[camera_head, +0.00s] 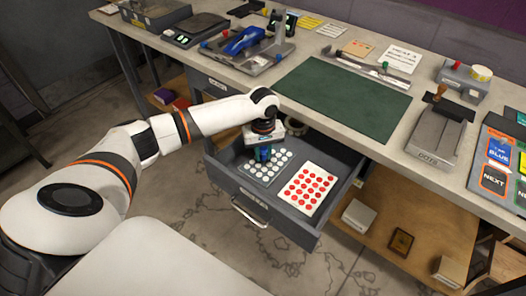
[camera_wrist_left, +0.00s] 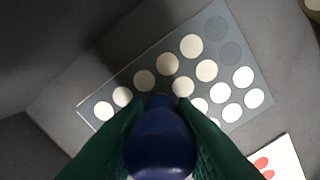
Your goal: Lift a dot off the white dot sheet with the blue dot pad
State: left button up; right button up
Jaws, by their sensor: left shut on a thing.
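The white dot sheet (camera_head: 246,172) is a grey card with rows of white dots, lying in the open drawer. In the left wrist view the white dot sheet (camera_wrist_left: 88,107) shows two bare grey spots near its upper right corner. My left gripper (camera_head: 264,146) points down over the sheet and is shut on the blue dot pad (camera_head: 262,155). In the left wrist view the rounded blue pad (camera_wrist_left: 160,148) sits between the green fingers and covers part of the sheet. I cannot tell whether the pad touches it. My right gripper is not in view.
A white sheet with red dots (camera_head: 307,188) lies to the right in the same grey drawer (camera_head: 273,219). The drawer walls surround both sheets. Above stands the bench with a green mat (camera_head: 340,98), a dots device (camera_head: 437,137) and a blue-handled tool (camera_head: 243,41).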

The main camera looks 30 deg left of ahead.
pick_arm(q)
jog(key=shift+f, duration=0.5)
dwell(0.6)
jog(key=shift+s+f+p, duration=0.15)
jog(key=shift+p, duration=0.45)
dwell(2.0)
notch_tip(320, 180, up, 7)
jog(key=p, duration=0.9)
